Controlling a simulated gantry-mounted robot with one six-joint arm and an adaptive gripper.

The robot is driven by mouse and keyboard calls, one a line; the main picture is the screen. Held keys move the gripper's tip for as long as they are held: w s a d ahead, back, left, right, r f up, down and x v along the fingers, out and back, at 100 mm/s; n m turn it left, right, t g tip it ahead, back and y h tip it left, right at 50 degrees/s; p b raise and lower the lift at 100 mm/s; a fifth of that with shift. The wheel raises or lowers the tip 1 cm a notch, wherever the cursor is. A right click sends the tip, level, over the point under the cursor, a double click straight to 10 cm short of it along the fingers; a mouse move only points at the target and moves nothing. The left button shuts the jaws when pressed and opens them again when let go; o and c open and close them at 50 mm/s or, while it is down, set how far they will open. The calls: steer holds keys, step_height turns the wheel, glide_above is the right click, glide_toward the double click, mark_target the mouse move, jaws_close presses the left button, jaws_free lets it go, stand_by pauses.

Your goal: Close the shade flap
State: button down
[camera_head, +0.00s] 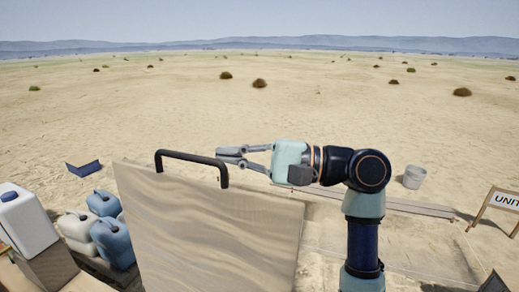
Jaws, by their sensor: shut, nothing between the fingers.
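The shade flap (200,225) is a pale, wavy-patterned panel standing upright or steeply tilted in the lower left middle of the head view. A black bar handle (190,155) rises from its top edge. Nothing shows held between the fingers. What lies behind the panel is hidden.
Blue and white jerrycans (112,240) stand left of the panel, beside a white container (24,220). A blue open box (84,168) lies on the sand. A grey bucket (414,176) and a sign (497,208) reading "UNIT" are at right. Open sand lies beyond.

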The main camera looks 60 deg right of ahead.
steer(key=shift+w+a+r+p, duration=0.1)
steer(key=shift+a+r+p, duration=0.1)
steer(key=shift+a, duration=0.5)
steer(key=shift+a+r+p, duration=0.2)
steer(key=shift+a, duration=0.5)
steer(key=shift+w+a+r+p, duration=0.1)
steer(key=shift+a+r+p, duration=0.1)
steer(key=shift+a, duration=0.5)
